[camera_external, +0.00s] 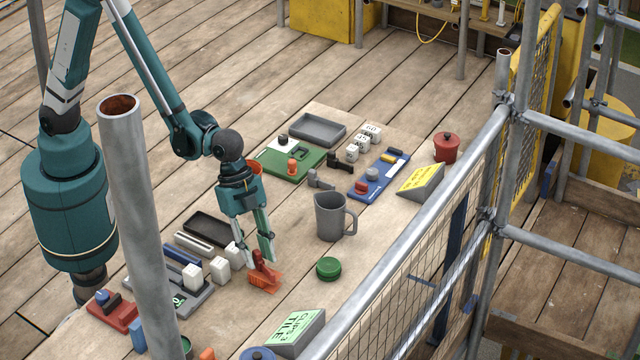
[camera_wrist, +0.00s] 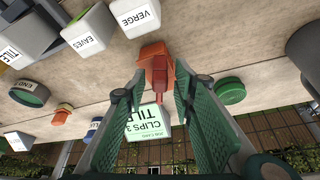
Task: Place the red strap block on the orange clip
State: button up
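The orange clip (camera_external: 264,284) lies flat on the board, in front of the tool rack. It also shows in the wrist view (camera_wrist: 154,50). The red strap block (camera_external: 259,262) stands at the clip and appears to rest on it; exact seating cannot be told. In the wrist view the red block (camera_wrist: 160,76) is between my fingertips and overlaps the clip. My gripper (camera_external: 262,256) points down over the clip. Its green fingers stand apart on both sides of the block, with gaps visible beside it in the wrist view (camera_wrist: 160,84).
A grey jug (camera_external: 331,217) stands to the right, with a green round lid (camera_external: 328,268) before it. A green-labelled sign (camera_external: 298,330) is in front. Scaffold rails (camera_external: 420,235) edge the right side.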

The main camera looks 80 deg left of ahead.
jog(key=shift+r, duration=0.2)
jog(key=p+v, duration=0.1)
jog(key=v, duration=1.1)
jog(key=shift+f, duration=0.1)
dwell(0.8)
jog(key=a+r+n+t, duration=0.15)
jog(key=a+r, duration=0.25)
jog(key=a, duration=0.4)
jog(key=a+r+n+t+y, duration=0.1)
jog(key=a+r+n, duration=0.25)
jog(key=a, duration=0.55)
jog(key=a+r+n+t, duration=0.1)
jog(key=a+r+n, duration=0.1)
jog(key=a+r, duration=0.45)
jog(key=s+a+r+n+t+y, duration=0.1)
jog(key=s+a+n, duration=0.2)
jog(key=a, duration=0.7)
jog(key=s+a+r+n+t+y, duration=0.1)
jog(key=s+a+r+n+y, duration=0.1)
jog(key=s+a, duration=0.4)
jog(key=a+n, duration=0.1)
jog(key=a, duration=0.4)
jog(key=shift+n, duration=0.3)
